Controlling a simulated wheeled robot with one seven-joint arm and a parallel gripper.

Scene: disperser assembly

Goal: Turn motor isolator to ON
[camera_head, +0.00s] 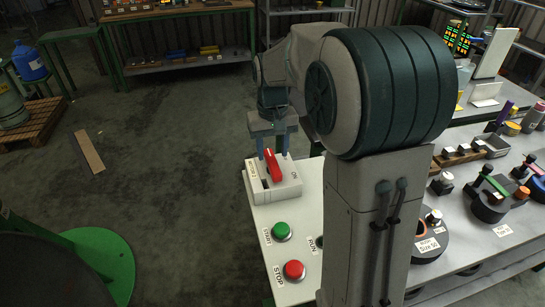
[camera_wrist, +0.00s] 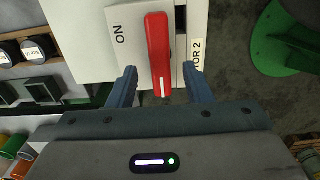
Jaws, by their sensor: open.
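The motor isolator is a white box (camera_head: 284,187) with a red handle (camera_head: 271,163), at the left end of the white table. In the wrist view the red handle (camera_wrist: 158,45) runs nearly straight up and down the picture, with a white mark at its lower end. An "ON" label (camera_wrist: 120,34) is to its left and a partly covered "MOTOR 2" label (camera_wrist: 196,57) to its right. My gripper (camera_head: 271,148) is open at the isolator. In the wrist view my gripper (camera_wrist: 161,78) has one finger each side of the handle's lower end, with gaps showing.
A green START button (camera_head: 281,231) and a red STOP button (camera_head: 294,270) sit on the table in front of the isolator. My arm hides part of the table. Round fixtures (camera_head: 488,205) and small parts fill its right side. The floor at left is mostly clear.

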